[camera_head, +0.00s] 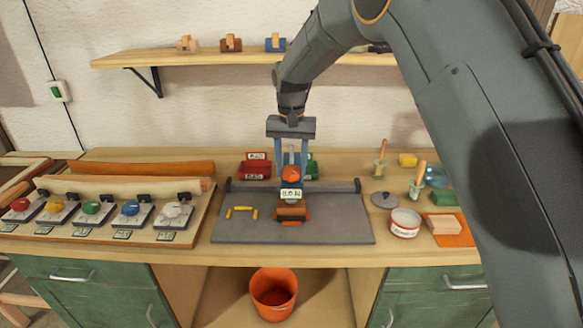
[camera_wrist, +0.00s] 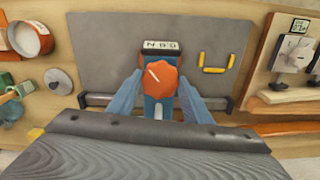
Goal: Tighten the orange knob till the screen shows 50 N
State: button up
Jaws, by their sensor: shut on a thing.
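The orange knob (camera_head: 291,175) sits above a small screen on the grey plate; it also shows in the wrist view (camera_wrist: 160,77), with a white pointer line on its top. My gripper (camera_head: 291,166) points down from above, its two blue fingers on either side of the knob and shut on it. The screen (camera_head: 291,194) faces the front and seems to read 0.0 N, though its digits are small. In the wrist view the screen (camera_wrist: 161,45) appears upside down. A brown block (camera_head: 291,211) lies below the screen. The knob's lower part is hidden.
The grey plate (camera_head: 340,225) has a bar along its back and a yellow handle-shaped piece (camera_head: 241,212). Red (camera_head: 254,169) and green boxes stand behind. Colour-knobbed units (camera_head: 92,210) fill the left; a tin (camera_head: 404,223) and lid stand right. An orange bucket (camera_head: 273,293) is below.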

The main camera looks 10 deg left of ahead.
aim_at(292, 169)
jog(key=m, duration=0.4)
jog(key=shift+m, duration=0.4)
jog(key=m, duration=0.3)
jog(key=shift+r+m, duration=0.1)
jog(key=shift+m, duration=0.2)
jog(key=m, duration=0.4)
jog(key=shift+w, duration=0.1)
jog(key=shift+m, duration=2.2)
jog(key=o, duration=1.1)
jog(key=shift+c, duration=0.2)
jog(key=shift+r+b, duration=1.55)
jog(key=shift+r, duration=2.3)
